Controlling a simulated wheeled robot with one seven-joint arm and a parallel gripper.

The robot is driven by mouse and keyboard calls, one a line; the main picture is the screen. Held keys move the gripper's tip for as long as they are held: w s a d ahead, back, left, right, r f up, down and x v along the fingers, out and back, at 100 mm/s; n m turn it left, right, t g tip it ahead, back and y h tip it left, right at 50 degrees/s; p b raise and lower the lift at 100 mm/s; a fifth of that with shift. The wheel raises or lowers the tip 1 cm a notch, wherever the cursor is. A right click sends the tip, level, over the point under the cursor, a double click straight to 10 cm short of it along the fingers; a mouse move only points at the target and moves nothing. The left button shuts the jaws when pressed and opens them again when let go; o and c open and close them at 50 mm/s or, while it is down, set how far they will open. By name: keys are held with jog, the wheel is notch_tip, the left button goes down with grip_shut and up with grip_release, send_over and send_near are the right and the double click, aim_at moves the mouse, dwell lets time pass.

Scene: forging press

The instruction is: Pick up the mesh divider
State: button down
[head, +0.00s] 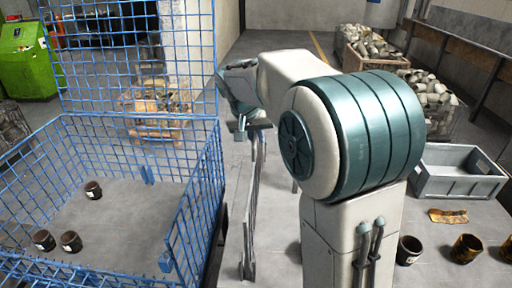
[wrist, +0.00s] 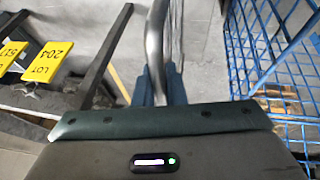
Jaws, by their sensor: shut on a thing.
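The mesh divider (head: 250,205) is a grey metal-framed panel seen almost edge-on in the head view. It hangs upright below my gripper (head: 240,130), just right of the blue mesh cage. In the wrist view its grey tubular edge (wrist: 154,45) runs up between the two fingers of my gripper (wrist: 159,88), which is shut on it. A narrow strip of its mesh shows to the right of the tube. Most of its face is hidden by the steep angle, and I cannot tell whether its lower end touches anything.
The blue mesh cage (head: 190,225) holds several small dark cans. A grey crate (head: 458,182), a crumpled brown piece (head: 448,215) and more cans (head: 409,250) lie right of my arm. Bins of metal parts (head: 368,45) stand behind. Yellow lot labels (wrist: 48,62) show in the wrist view.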

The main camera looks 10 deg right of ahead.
notch_tip(320, 180, up, 31)
jog(key=p, duration=1.4)
dwell(1.0)
dwell(1.0)
